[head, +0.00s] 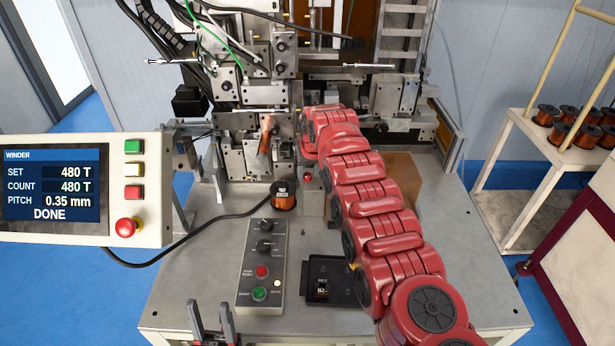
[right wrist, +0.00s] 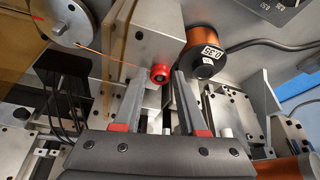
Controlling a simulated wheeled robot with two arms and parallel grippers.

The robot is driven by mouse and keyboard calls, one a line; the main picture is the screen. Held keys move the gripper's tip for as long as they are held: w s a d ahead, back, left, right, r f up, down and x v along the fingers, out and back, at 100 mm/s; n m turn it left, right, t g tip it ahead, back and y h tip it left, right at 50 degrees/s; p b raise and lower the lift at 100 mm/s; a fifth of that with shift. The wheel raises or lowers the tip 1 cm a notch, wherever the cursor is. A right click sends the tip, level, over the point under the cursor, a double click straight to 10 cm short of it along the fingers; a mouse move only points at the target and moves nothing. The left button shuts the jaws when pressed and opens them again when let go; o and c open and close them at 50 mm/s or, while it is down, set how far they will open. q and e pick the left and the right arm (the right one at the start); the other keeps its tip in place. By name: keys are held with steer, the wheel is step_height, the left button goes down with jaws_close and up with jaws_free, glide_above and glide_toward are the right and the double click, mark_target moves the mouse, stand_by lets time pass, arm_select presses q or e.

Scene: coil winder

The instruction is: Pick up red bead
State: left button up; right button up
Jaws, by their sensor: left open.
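The red bead (right wrist: 159,75) shows in the right wrist view as a small red ring with a dark centre, at a pale grey block (right wrist: 150,40). A thin copper wire runs from a round metal disc to it. In the head view the bead (head: 307,177) is a small red spot on a grey post. My right gripper (right wrist: 160,80) is open, its two grey fingers pointing at the bead with gaps on both sides. In the head view my red right arm hides that gripper. My left gripper (head: 212,318) is open and empty at the bottom edge.
A copper spool (head: 283,197) stands left of the post. A control box (head: 262,265) and a black tray (head: 330,280) sit on the grey table (head: 190,290). The winding machine (head: 250,90) fills the back. The winder screen (head: 52,187) reads DONE.

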jaws_close()
